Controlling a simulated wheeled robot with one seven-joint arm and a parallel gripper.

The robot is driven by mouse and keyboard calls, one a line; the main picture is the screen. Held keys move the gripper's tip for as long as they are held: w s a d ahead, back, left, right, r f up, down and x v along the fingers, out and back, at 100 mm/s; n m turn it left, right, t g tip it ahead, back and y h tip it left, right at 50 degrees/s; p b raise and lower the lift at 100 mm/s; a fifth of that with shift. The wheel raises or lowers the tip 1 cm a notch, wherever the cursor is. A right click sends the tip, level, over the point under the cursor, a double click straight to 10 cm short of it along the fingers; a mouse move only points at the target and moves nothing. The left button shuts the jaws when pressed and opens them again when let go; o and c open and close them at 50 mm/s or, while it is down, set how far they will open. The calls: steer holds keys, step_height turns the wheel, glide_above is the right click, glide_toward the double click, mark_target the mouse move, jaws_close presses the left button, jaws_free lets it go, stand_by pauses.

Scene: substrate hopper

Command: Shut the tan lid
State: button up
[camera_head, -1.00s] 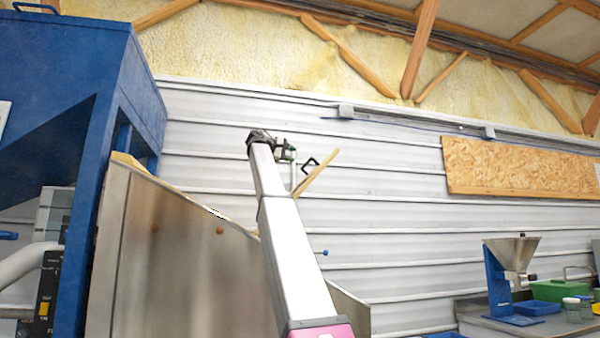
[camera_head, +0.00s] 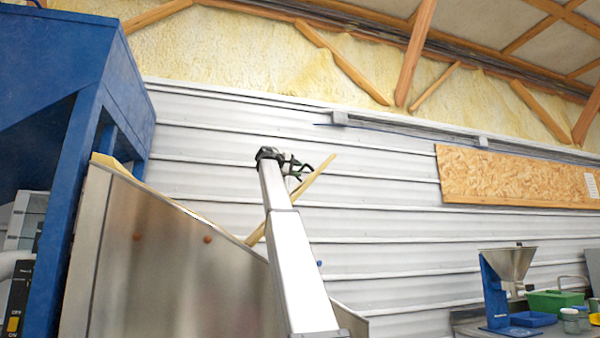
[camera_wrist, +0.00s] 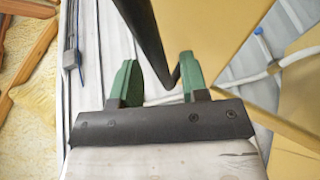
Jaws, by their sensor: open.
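The tan lid (camera_head: 318,178) shows edge-on in the head view, a thin panel standing open and tilted up to the right above the steel hopper (camera_head: 180,260). Its face (camera_wrist: 215,30) fills the upper right of the wrist view. A black handle (camera_wrist: 146,32) crosses the wrist view from the top and runs down between the green fingers. My gripper (camera_wrist: 157,72) is open around this handle, with a finger on either side; I cannot tell whether they touch it. In the head view my gripper (camera_head: 292,166) is beside the lid's upper part, and the handle is hard to make out there.
A blue frame (camera_head: 85,130) stands at the left of the hopper. A corrugated white wall (camera_head: 400,240) rises behind. At the lower right, a bench holds a blue stand with a metal funnel (camera_head: 508,262) and a green bin (camera_head: 553,300).

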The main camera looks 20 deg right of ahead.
steer(key=shift+x, duration=0.95)
